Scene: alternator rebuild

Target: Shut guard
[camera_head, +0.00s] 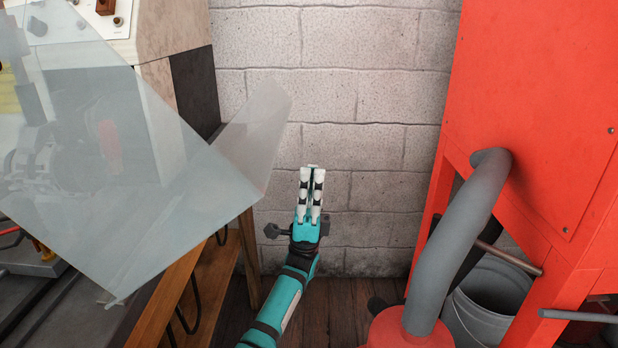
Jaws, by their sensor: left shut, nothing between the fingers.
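The guard (130,190) is a clear, slightly frosted panel at the left, tilted over a workbench. A narrower clear side wing (255,130) sticks out from its right edge toward the wall. Behind the panel, grey machine parts (50,155) show blurred. My left gripper (312,172) points up in the middle of the view, to the right of the side wing and apart from it. Its white and black fingers are together with nothing between them. My right gripper is not in the view.
A wooden bench (190,285) runs along the lower left. A red cabinet (545,110) with a grey hose (465,225) stands at the right, with a grey bucket (490,300) by it. A block wall (385,60) closes the back.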

